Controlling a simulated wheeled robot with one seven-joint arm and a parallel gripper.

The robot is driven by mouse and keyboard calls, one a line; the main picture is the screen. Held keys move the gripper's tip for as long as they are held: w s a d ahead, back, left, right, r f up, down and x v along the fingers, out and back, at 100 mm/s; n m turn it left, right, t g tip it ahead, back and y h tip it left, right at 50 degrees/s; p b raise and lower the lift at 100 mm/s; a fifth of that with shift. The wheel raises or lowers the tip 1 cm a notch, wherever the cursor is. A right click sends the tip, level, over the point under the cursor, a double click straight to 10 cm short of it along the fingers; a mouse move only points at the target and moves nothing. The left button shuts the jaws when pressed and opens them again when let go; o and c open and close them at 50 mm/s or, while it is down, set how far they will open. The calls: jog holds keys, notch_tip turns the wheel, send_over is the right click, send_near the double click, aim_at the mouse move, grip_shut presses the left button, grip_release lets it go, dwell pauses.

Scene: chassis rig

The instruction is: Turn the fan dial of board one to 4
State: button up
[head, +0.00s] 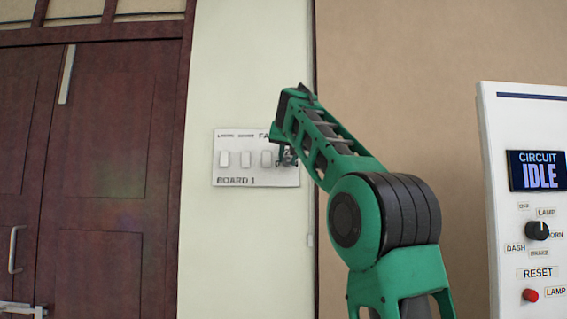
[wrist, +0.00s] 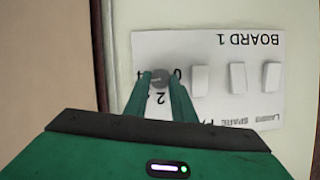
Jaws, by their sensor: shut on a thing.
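Board one (head: 243,176) is a white plate on the pale wall, marked "BOARD 1", with several white switches in a row. In the wrist view the board (wrist: 190,45) appears upside down. The fan dial (wrist: 159,76) is a round grey knob at the end of the row, with numbers around it, partly covered by my fingers. My gripper (wrist: 160,84) is shut on the dial, one green finger on each side. In the head view my gripper (head: 286,158) is at the board's right end and hides the dial. I cannot read the dial's setting.
A white panel (head: 495,200) at the right has a screen (head: 538,171) reading "CIRCUIT IDLE", a black knob (head: 537,231) and a red button (head: 530,295). Dark wooden doors (head: 90,180) are at the left. The wall around the board is clear.

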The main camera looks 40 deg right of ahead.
jog(key=shift+d+f+m+t+y, duration=0.1)
jog(key=shift+f+m+t+y, duration=0.3)
jog(key=shift+m, duration=0.5)
jog(key=shift+m+y, duration=0.4)
jog(key=shift+m, duration=0.1)
jog(key=shift+w+r+t, duration=0.1)
jog(key=shift+t, duration=0.2)
jog(key=o, duration=1.1)
jog(key=shift+w+a, duration=0.15)
jog(key=shift+a, duration=0.05)
jog(key=shift+c, duration=0.2)
jog(key=shift+s+d+r, duration=0.1)
jog(key=shift+s+r, duration=0.1)
jog(key=shift+s, duration=0.15)
jog(key=v, duration=1)
jog(key=shift+a, duration=0.25)
